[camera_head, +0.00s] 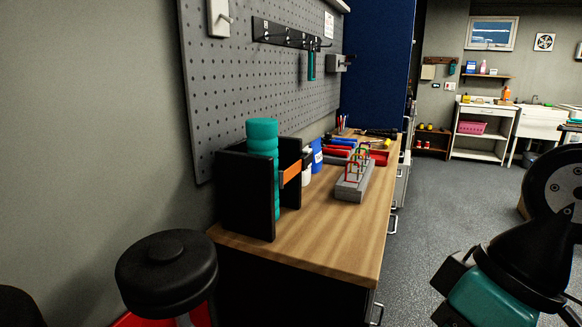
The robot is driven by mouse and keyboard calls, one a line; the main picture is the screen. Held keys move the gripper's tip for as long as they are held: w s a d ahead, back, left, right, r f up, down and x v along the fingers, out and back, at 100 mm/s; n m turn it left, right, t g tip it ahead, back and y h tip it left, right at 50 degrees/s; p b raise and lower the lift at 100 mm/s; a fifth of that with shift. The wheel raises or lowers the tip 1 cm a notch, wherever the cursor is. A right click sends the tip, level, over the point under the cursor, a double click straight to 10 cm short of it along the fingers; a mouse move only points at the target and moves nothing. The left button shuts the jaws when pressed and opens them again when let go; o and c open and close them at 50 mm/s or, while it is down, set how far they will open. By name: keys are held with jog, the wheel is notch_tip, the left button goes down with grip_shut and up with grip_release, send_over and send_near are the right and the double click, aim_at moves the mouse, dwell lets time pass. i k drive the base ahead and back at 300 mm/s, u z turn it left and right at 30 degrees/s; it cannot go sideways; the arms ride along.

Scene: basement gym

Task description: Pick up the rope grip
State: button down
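I cannot single out the rope grip with certainty. Red and blue handled items (341,148) lie toward the back of the wooden bench (335,228), too small to identify. A teal and black strip (311,66) hangs from the rail on the pegboard. A black and teal part at the lower right looks like the end of my arm, with my gripper (448,291) at its left side. It is off the bench, to the right of its front edge. Its fingers are too unclear to judge, and I see nothing held in it.
A black holder (245,196) with a teal roller (262,130) stands at the bench's near end. A grey block with coloured hooks (352,187) sits mid-bench. A black round-topped object (167,270) is at lower left. The grey floor (445,205) right of the bench is open.

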aim_at(393, 136)
jog(key=z, duration=1)
jog(key=i, duration=5.9)
jog(key=u, duration=2.9)
